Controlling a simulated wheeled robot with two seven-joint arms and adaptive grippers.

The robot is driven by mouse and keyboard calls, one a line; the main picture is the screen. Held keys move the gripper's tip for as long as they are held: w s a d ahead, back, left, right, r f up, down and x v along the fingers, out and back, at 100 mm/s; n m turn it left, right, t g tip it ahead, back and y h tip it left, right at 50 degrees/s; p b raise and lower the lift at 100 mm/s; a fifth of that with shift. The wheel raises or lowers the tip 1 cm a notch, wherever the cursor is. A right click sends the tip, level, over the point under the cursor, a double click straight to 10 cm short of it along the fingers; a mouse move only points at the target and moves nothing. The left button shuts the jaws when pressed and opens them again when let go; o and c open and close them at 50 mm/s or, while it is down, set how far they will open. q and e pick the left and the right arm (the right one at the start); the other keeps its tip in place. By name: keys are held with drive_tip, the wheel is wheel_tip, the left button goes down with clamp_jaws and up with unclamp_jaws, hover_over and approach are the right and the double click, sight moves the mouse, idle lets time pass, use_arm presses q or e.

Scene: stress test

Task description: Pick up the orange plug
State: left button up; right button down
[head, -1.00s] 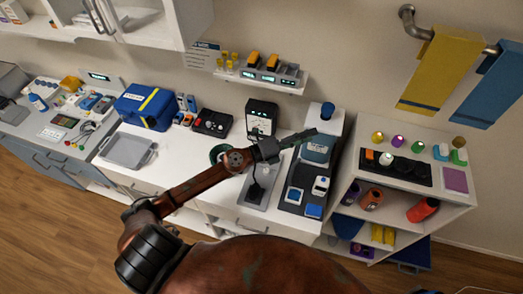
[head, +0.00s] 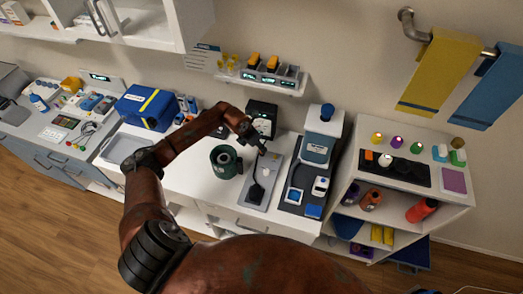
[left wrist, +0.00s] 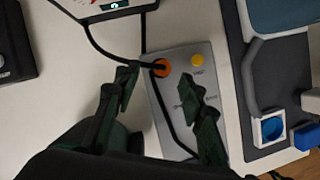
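The orange plug (left wrist: 161,68) is a round orange piece with a black cable, at the upper end of a grey metal panel (left wrist: 185,60) in the left wrist view. The panel also shows in the head view (head: 272,167), where I cannot make out the plug near my gripper. My left gripper (left wrist: 158,80) is open and empty, its two dark green fingers on either side of the plug's line of sight. I cannot tell its height above the plug. In the head view the left gripper (head: 262,150) hangs over the panel's far end. My right gripper is not in view.
A yellow round piece (left wrist: 197,60) sits on the panel beside the plug. A black meter box (head: 262,117) stands behind. A dark green cup (head: 225,162) is to the left, a blue-and-white bottle device (head: 318,146) to the right. The white counter has free room at the left front.

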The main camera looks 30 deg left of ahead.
use_arm(q)
drive_tip(key=shift+x, duration=1.8)
drive_tip(key=shift+d, duration=0.15)
drive_tip(key=shift+c, duration=0.7)
clamp_jaws()
drive_tip(key=shift+r, duration=0.1)
